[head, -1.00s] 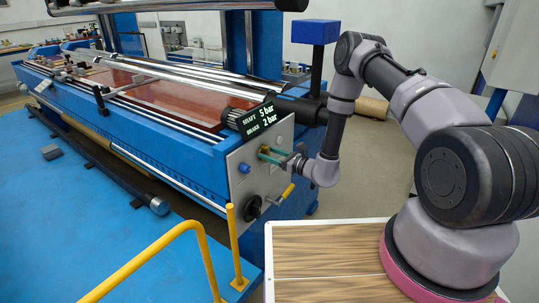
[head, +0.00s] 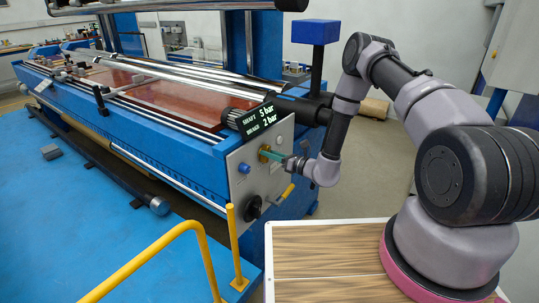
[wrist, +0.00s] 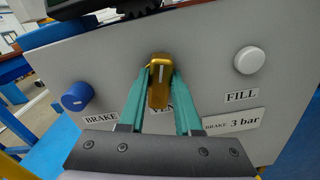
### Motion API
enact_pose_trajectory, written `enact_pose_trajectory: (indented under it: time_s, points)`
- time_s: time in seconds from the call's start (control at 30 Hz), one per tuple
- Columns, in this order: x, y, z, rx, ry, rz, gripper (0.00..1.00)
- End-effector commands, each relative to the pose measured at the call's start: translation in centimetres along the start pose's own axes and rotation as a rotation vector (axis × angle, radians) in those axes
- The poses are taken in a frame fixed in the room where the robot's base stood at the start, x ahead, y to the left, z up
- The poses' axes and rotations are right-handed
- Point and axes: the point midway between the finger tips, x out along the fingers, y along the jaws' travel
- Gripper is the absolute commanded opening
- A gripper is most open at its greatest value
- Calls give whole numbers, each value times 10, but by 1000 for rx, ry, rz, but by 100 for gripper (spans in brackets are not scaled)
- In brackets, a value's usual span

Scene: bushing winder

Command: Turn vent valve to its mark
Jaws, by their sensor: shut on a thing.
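The vent valve is a gold knob (wrist: 159,86) with a pale line along its upper part, on the grey panel (wrist: 205,65). In the wrist view it stands nearly upright between my fingers. My gripper (wrist: 160,97) has a teal finger against each side of the knob and is shut on it. The label below the knob reads "VEN", its end hidden by a finger. I cannot make out a separate target mark. In the head view my gripper (head: 271,156) reaches the panel from the right, and the gold knob (head: 265,149) shows only slightly.
A blue knob (wrist: 77,97) labelled BRAKE is left of the valve. A white button (wrist: 249,60) labelled FILL is right, above a "BRAKE 3 bar" plate (wrist: 235,122). The display (head: 258,120) reads shaft 5 bar, brake 2 bar. A yellow-handled lever (head: 287,191) is below my gripper.

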Motion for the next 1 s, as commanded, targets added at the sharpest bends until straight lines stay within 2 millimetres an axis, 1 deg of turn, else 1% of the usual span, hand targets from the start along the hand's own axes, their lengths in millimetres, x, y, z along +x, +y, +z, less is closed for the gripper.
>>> enact_pose_trajectory:
  time_s: [1.0]
  points:
    - [-1, -7, -4, 955, 0, -3, 0]
